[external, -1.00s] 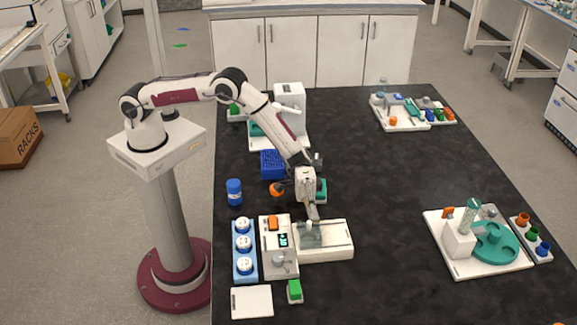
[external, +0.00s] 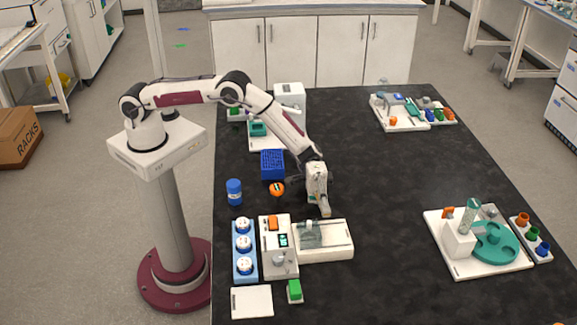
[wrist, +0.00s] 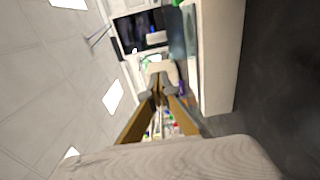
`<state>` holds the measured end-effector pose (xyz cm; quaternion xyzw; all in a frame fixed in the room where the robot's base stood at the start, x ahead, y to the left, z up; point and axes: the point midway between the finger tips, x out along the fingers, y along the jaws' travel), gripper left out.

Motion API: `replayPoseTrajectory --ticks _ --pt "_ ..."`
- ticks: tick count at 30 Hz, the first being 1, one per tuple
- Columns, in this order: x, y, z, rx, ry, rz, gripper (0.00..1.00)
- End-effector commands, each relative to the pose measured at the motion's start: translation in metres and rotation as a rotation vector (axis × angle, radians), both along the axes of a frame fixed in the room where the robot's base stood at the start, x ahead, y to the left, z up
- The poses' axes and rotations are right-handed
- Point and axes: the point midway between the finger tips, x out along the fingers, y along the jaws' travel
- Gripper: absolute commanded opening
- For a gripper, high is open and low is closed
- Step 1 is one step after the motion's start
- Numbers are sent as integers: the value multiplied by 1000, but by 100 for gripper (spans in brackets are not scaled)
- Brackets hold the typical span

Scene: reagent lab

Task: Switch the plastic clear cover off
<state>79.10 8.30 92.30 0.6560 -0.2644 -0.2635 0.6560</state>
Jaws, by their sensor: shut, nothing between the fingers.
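A white bench device (external: 338,243) stands on the black table, with a small clear, greyish cover (external: 311,236) on its left part. Joined to its left is a white control unit (external: 285,263) with an orange switch, a small lit display and a grey knob. My gripper (external: 325,212) points down just behind the device, apart from the cover. It is shut and empty. In the wrist view, my gripper (wrist: 160,88) shows its fingers converging at the tips; the view is tilted. Whether the cover sits open or closed is too small to tell.
A blue rack with white-topped pieces (external: 233,278) stands left of the control unit. A blue jar (external: 234,192), an orange item (external: 277,188) and a blue rack (external: 272,163) lie behind. A green block (external: 295,290) is in front.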

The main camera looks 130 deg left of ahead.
Motion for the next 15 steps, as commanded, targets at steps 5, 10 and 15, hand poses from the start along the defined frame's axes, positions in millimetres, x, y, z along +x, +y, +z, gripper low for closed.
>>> replayPoseTrajectory --ticks 5,10,15 --pt "-13 13 0 1 1 2 0" --pt "-29 29 0 0 1 3 0" --pt "-47 45 0 0 1 2 0"
